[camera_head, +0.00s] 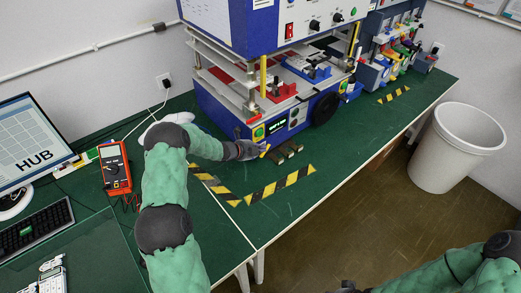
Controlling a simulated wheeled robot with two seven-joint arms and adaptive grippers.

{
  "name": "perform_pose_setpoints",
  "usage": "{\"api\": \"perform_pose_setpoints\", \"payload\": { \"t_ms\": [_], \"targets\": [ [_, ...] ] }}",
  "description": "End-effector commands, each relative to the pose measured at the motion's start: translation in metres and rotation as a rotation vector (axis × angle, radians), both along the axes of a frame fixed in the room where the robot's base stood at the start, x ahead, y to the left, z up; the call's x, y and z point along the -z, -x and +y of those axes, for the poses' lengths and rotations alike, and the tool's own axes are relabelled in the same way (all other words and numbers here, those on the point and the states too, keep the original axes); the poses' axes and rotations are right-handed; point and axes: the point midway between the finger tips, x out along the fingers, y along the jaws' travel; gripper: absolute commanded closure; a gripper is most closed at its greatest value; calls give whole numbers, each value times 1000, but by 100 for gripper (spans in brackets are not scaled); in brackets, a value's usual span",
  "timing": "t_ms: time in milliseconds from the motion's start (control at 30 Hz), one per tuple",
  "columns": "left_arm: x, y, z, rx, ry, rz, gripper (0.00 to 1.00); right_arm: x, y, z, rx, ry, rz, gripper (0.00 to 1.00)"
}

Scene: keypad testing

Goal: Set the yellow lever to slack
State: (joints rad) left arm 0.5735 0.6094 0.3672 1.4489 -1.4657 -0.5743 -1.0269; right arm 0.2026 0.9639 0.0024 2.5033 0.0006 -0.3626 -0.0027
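A small yellow piece (265,150), which looks like the yellow lever, shows low at the front of the blue test machine (300,122). My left gripper (262,151) is right at this piece, in front of the machine's lower left face. The gripper is small and dark here, and I cannot tell whether its fingers are closed on the piece or only beside it. The lever's setting is not readable. My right arm is at the bottom right, and a dark part of its gripper (348,287) shows at the bottom edge, away from the machine.
Several small metal blocks (287,150) lie on the green table just right of the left gripper. Yellow-black tape (280,186) marks the table in front. An orange multimeter (115,168) and a monitor (30,140) are left. A white bin (458,148) stands on the floor.

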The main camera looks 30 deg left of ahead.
Motion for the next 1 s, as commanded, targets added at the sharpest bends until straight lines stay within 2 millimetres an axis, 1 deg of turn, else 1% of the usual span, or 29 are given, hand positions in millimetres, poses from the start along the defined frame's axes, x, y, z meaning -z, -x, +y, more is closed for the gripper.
{"api": "perform_pose_setpoints", "payload": {
  "t_ms": [433, 800, 1000],
  "targets": [
    [-1, 0, 0, 0, 0, 0, 100, -1, 0, 0, 0, 0, 0, 60],
    [-15, 0, 0, 1, -1, 0, 100, -10, 0, 0, 0, 0, 0, 60],
    [-16, 0, 0, 1, -1, 0, 100, -10, 0, 0, 0, 0, 0, 60]
  ]
}}
